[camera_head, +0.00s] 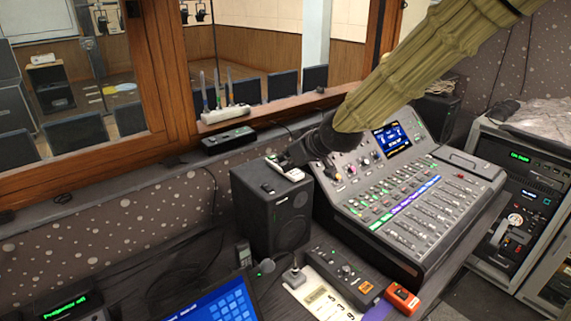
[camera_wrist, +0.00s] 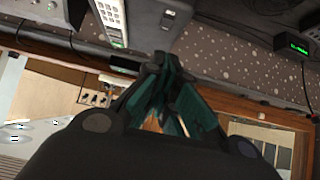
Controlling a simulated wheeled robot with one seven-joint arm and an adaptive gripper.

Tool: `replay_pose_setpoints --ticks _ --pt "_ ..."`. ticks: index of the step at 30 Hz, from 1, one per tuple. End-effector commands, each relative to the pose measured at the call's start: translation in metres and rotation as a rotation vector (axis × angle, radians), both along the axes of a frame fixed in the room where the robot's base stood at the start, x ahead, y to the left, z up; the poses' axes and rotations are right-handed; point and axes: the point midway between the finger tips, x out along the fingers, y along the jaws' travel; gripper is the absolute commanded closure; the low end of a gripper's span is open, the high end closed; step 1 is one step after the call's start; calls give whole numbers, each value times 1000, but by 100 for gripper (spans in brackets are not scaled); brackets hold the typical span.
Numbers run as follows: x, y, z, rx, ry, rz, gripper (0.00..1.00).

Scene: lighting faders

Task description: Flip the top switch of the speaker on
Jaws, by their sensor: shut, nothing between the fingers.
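The black speaker (camera_head: 285,218) stands on the desk left of the mixing console. On its top lie a white strip-like device (camera_head: 288,171) and a small dark switch-like piece (camera_head: 267,187); its on or off position is too small to tell. My gripper (camera_head: 287,160) is at the rear edge of the speaker's top, close to the white device; whether it touches is unclear. In the wrist view, my gripper (camera_wrist: 163,58) has its fingers together and empty, beside the grey speaker top (camera_wrist: 145,22). The white strip (camera_wrist: 112,18) and a small dark piece (camera_wrist: 168,17) show there.
The mixing console (camera_head: 410,205) stands right of the speaker, under my arm. A black control box (camera_head: 348,274), an orange device (camera_head: 402,298) and a laptop (camera_head: 215,302) are in front. A dark box (camera_head: 229,139) sits on the ledge behind, below the wooden window frame (camera_head: 163,80).

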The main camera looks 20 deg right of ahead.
Motion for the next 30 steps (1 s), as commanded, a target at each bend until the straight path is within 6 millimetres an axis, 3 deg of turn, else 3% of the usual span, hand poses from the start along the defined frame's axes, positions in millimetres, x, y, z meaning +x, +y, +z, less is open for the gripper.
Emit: replay_pose_setpoints --ticks 30 --pt "12 6 5 27 -51 -2 100"
